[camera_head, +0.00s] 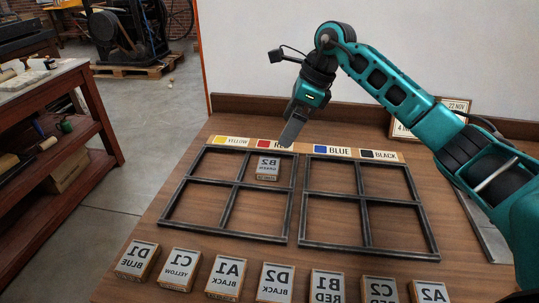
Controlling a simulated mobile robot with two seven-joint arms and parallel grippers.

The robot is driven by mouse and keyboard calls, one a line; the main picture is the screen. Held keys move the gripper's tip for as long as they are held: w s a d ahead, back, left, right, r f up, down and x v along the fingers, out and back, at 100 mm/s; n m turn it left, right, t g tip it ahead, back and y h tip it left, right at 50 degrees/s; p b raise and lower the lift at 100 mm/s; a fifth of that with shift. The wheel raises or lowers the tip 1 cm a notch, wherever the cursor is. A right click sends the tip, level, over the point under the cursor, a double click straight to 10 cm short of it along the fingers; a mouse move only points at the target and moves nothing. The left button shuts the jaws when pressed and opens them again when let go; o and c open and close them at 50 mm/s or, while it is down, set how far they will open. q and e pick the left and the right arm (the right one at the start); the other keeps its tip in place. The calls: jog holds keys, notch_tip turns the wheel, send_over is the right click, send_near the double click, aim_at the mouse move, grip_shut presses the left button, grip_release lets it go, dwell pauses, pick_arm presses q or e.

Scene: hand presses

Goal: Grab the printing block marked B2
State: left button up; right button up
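The printing block marked B2 (268,167) lies in the far right compartment of the left dark frame (292,212). It has a grey top with reversed lettering and wooden sides. My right gripper (292,133) hangs above the table's far part, beyond the B2 block and apart from it in the picture. Its fingers are seen as one narrow grey shape, so I cannot tell whether they are open or shut. No block shows in it. My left gripper is out of view.
A second dark frame (365,248) stands to the right with empty compartments. A colour label strip (314,149) lies behind both frames. Several other blocks, such as D2 (276,282) and A1 (227,278), line the near side. A framed card (402,131) leans at the back right.

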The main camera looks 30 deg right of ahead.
send_over(268, 165)
jog(key=s+d, duration=0.1)
jog(key=d, duration=0.1)
notch_tip(268, 165, down, 7)
jog(key=shift+s+r+b, duration=0.15)
jog(key=shift+r+b, duration=0.05)
jog(key=shift+b, duration=0.15)
jog(key=x, duration=0.5)
jog(key=shift+d+f+b, duration=0.1)
jog(key=shift+f+b, duration=0.25)
jog(key=shift+f, duration=0.05)
jog(key=c, duration=1.1)
jog(key=shift+r, duration=0.15)
